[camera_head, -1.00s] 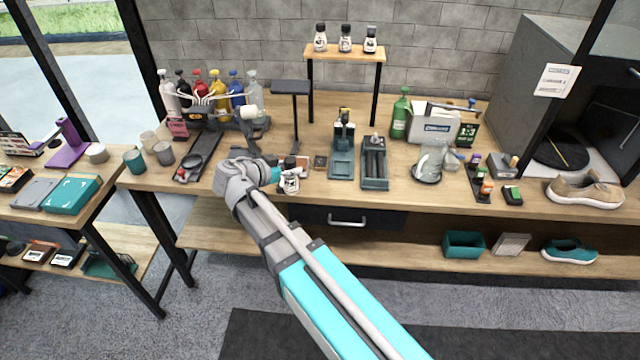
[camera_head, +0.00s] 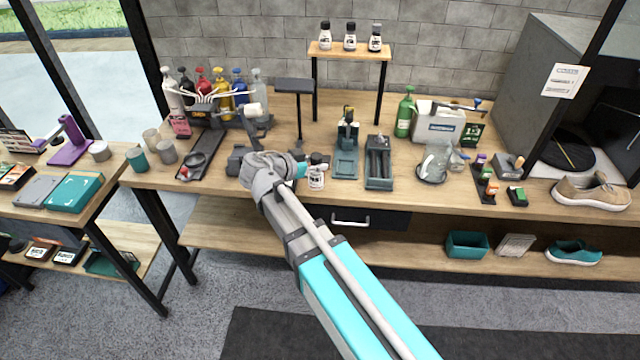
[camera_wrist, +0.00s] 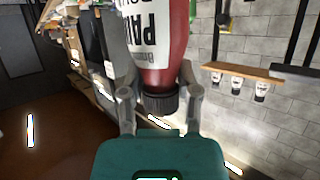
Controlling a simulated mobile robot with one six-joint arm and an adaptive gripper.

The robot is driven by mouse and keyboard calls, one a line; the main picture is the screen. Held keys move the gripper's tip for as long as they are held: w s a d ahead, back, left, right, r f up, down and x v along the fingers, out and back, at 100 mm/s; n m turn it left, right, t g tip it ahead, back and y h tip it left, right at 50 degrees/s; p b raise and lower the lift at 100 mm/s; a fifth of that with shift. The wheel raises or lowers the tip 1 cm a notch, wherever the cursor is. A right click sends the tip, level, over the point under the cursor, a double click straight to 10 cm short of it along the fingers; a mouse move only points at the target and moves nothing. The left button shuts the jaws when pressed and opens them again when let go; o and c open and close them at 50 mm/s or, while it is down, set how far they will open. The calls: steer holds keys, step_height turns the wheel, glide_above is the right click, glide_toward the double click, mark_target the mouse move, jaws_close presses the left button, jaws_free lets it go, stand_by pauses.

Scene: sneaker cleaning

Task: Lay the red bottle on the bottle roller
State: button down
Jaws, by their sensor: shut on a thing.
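In the wrist view, which is upside down, the red bottle (camera_wrist: 165,76) sits between the two fingers (camera_wrist: 160,92). The bottle roller (camera_head: 379,184), a dark grey frame with two parallel rods, lies on the table to the right of the bottle. Its rods look empty.
A green-grey stand (camera_head: 346,168) stands between the bottle and the roller. A glass flask (camera_head: 434,164) is right of the roller. A raised shelf (camera_head: 348,54) with small bottles is behind. A black post stand (camera_head: 295,88) is behind my gripper.

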steer(key=d, duration=0.4)
steer(key=shift+w+d+r, duration=0.15)
steer(key=shift+w+d, duration=0.15)
steer(key=shift+w, duration=0.1)
steer(key=w+a+f+b, duration=0.3)
steer(key=w+f+b, duration=0.6)
steer(key=w, duration=0.3)
steer(key=shift+w+a, duration=0.2)
steer(key=shift+a, duration=0.2)
steer(key=shift+w+a+f+b, duration=0.1)
steer(key=shift+w+f+b, duration=0.1)
steer(key=shift+f+b, duration=0.85)
steer(key=shift+w+a+f+b, duration=0.1)
steer(key=shift+w+f+b, duration=0.1)
steer(key=shift+f+b, duration=0.8)
